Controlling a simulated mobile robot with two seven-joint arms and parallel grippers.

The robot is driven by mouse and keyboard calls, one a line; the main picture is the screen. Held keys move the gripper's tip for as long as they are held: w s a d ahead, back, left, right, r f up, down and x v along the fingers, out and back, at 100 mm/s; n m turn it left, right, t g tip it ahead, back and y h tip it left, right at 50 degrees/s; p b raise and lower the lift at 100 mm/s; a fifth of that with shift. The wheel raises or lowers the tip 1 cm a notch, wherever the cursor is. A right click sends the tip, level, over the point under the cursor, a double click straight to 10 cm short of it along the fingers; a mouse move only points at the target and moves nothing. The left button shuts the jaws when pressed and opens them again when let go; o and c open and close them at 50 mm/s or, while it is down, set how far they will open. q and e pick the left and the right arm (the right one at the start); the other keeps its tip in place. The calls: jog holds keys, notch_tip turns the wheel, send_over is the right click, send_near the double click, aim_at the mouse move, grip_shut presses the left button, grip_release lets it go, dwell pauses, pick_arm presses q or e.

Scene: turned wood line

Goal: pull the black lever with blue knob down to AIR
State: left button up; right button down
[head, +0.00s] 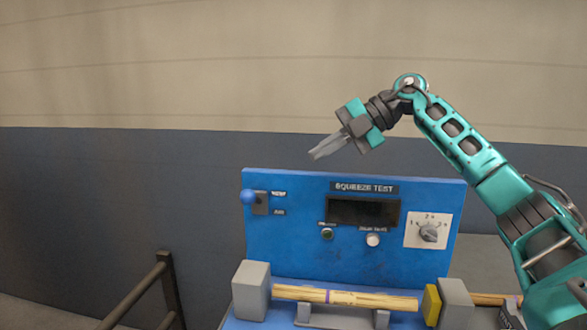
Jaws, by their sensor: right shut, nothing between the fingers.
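The black lever (261,203) with its blue knob (249,197) is at the upper left of the blue panel (300,238). Its knob points out to the left side, level with the upper of two small labels; the lower label (279,212) is too small to read surely. My right gripper (315,155) is shut and empty. It hangs above the panel's top edge, up and to the right of the knob and apart from it. My left gripper is not in view.
The panel reads SQUEEZE TEST and carries a dark display (363,212), two buttons and a rotary dial (429,232). Below, a wooden turned piece (345,299) lies between grey blocks, with a yellow pad (432,305). A dark railing (140,293) stands at the lower left.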

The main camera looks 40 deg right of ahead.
aim_at(252, 198)
jog(key=x, duration=1.3)
jog(key=shift+f, duration=0.15)
